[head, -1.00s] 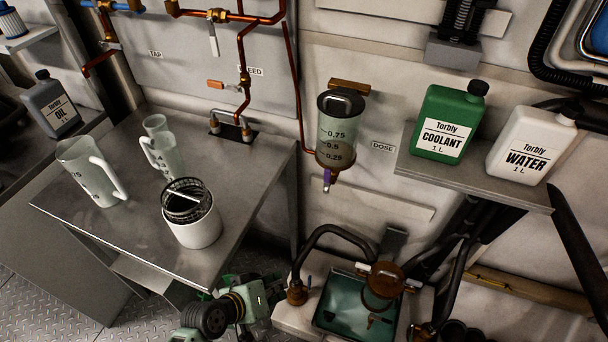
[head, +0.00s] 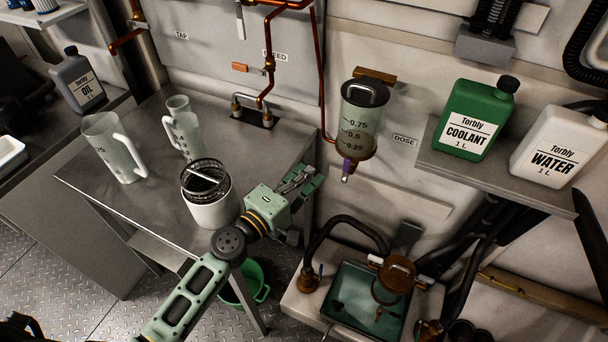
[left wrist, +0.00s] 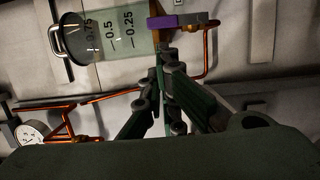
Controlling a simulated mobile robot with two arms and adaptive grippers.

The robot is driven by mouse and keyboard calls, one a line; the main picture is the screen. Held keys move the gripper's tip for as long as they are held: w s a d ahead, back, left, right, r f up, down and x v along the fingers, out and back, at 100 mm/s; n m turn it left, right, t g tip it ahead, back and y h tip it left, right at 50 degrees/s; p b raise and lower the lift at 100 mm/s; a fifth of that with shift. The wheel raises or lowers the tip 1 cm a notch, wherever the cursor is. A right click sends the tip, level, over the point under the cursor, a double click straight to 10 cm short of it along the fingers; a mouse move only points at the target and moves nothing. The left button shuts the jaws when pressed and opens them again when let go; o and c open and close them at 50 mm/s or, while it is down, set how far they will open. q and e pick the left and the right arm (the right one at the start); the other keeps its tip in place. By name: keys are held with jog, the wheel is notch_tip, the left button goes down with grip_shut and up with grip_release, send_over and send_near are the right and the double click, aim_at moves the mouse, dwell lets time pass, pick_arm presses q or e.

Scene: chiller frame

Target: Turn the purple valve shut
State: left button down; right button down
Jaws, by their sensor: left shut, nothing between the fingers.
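The purple valve (head: 348,166) is a small handle under the clear dosing cylinder (head: 362,125) on the wall, above a pale nozzle. In the left wrist view the purple handle (left wrist: 180,21) lies near the top, just beyond my fingertips. My left gripper (head: 312,180) is to the left of the valve and slightly lower, in front of the bench's right edge. Its fingers point toward the wall, shut and empty. In the left wrist view the closed fingers (left wrist: 167,55) show below the valve, and no contact can be made out. My right gripper is not in view.
The bench (head: 95,185) holds two jugs and a white pot (head: 213,212) close to my left arm. A shelf (head: 500,183) with green and white bottles is at right. A basin (head: 345,300) with hoses stands below the cylinder. A copper pipe (head: 318,80) runs just left of it.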

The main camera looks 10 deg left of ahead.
aim_at(346, 171)
pick_arm(q)
jog(key=x, duration=0.6)
jog(key=shift+w+d+p, duration=0.2)
jog(key=shift+w+p, duration=0.1)
